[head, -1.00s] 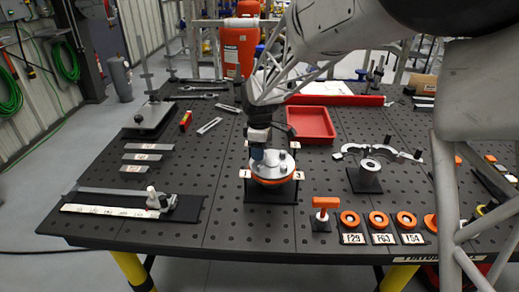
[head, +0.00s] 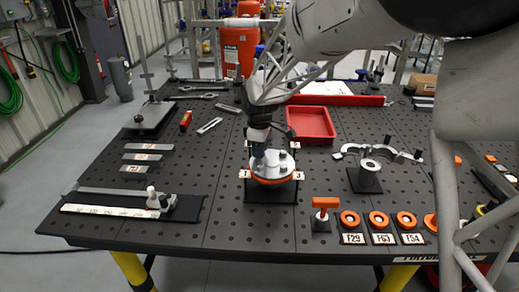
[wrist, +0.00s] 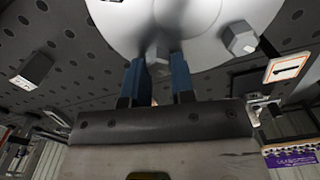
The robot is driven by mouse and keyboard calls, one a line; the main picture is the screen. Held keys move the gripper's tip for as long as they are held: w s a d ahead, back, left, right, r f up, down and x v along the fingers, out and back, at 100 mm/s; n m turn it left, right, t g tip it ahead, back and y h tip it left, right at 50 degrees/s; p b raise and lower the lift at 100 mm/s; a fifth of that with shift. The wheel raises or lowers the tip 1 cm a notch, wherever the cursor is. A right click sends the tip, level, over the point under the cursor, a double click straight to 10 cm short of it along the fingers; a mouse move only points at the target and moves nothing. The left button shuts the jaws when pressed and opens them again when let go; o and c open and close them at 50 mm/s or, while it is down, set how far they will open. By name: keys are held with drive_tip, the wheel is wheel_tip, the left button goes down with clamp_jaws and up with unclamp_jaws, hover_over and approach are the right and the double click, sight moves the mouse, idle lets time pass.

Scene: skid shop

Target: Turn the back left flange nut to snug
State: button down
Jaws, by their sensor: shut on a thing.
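The flange (head: 272,170), a pale round disc with an orange lower rim, sits on a dark stand in the middle of the table. My gripper (head: 258,164) points down onto its back left part. In the wrist view, the two blue fingers (wrist: 160,66) reach the flange's pale face (wrist: 198,18). They are shut on a nut (wrist: 157,49), which is dim and mostly hidden between them. This is the back left flange nut, hidden by the fingers in the head view. Another hex nut (wrist: 238,38) stands clear of the fingers in the wrist view.
Small numbered tags surround the flange. A red tray (head: 311,123) lies behind it to the right. A curved grey tool on a stand (head: 368,173) is at right. An orange-handled piece (head: 324,207) and orange rings (head: 350,219) lie front right. A long gauge (head: 113,209) lies front left.

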drive_tip(key=m, duration=0.7)
drive_tip(key=shift+w+d, duration=0.1)
drive_tip(key=shift+w, duration=0.1)
drive_tip(key=m, duration=0.3)
drive_tip(key=shift+r+m, duration=0.1)
drive_tip(key=shift+m, duration=0.2)
drive_tip(key=shift+w+d+m, duration=0.1)
drive_tip(key=shift+d+m, duration=0.05)
drive_tip(key=shift+m, duration=1.75)
drive_tip(key=c, duration=1)
unclamp_jaws()
drive_tip(key=shift+o, duration=0.2)
drive_tip(key=shift+r, duration=3.9)
